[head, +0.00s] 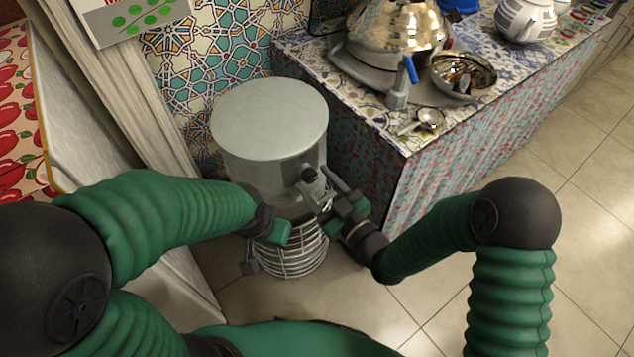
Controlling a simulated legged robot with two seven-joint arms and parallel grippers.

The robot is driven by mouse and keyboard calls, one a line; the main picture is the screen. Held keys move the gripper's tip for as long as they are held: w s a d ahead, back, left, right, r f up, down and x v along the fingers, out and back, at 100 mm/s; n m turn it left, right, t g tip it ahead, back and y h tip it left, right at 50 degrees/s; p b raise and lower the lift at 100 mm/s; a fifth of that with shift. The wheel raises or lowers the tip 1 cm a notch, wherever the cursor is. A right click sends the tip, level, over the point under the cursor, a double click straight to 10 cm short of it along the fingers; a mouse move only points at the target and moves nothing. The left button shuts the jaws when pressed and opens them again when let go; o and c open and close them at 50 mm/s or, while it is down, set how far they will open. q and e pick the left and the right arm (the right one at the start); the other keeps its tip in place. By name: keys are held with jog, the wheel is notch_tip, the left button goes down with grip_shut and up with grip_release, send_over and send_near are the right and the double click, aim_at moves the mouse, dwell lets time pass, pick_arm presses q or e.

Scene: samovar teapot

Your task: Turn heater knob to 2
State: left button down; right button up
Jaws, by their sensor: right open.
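The heater (265,118) is a grey metal cylinder with a wire cage (293,258) at its lower part, standing on the floor beside the counter. A small black knob (308,173) shows on its front right side. My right gripper (320,188) is open in front of the knob, with its fingers pointing up and left towards it. I cannot tell whether a finger touches the knob. My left gripper (268,243) is low, in front of the heater's wire cage. Its fingers are partly hidden, so its opening is unclear. Any numbers around the knob are not legible.
A tiled counter (425,130) stands right of the heater, bearing a brass samovar (392,32), a metal bowl (465,75), a small strainer (430,119) and a patterned teapot (525,18). A grey-white cabinet side is close on the left. Tiled floor (590,230) is free at right.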

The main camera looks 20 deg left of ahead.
jog(key=p+v, duration=0.5)
jog(key=v, duration=1.2)
jog(key=shift+p, duration=0.4)
jog(key=shift+f, duration=0.1)
